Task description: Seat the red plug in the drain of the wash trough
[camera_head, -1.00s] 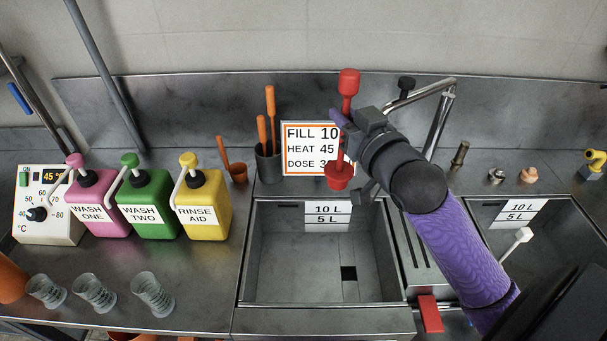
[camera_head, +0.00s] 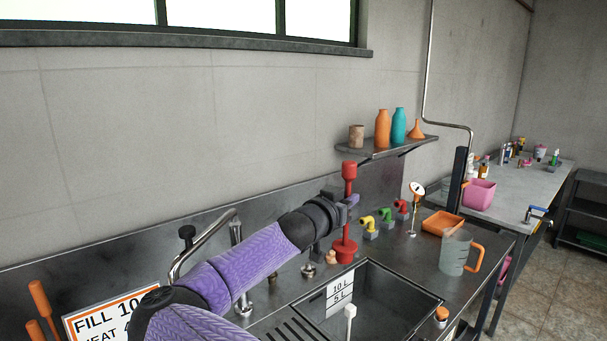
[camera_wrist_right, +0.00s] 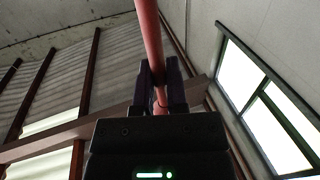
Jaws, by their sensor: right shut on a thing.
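My right gripper (camera_head: 345,210) is shut on the red plug (camera_head: 344,249), around its upright shaft. The plug has a red knob on top and a wide red stopper at the bottom. It appears near the back of the right-hand trough (camera_head: 400,290); I cannot tell its exact height. In the right wrist view the red shaft (camera_wrist_right: 150,40) runs up between the gripper fingers (camera_wrist_right: 160,88). The right-hand trough bears 10 L and 5 L labels. I see no drain in this view. My left gripper is not in view.
A bent metal faucet (camera_head: 205,240) stands behind my right arm. Yellow, green and red taps (camera_head: 385,216) line the back. A clear jug (camera_head: 455,252) and orange tray (camera_head: 442,222) stand right of the trough. A shelf (camera_head: 385,148) with bottles hangs above.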

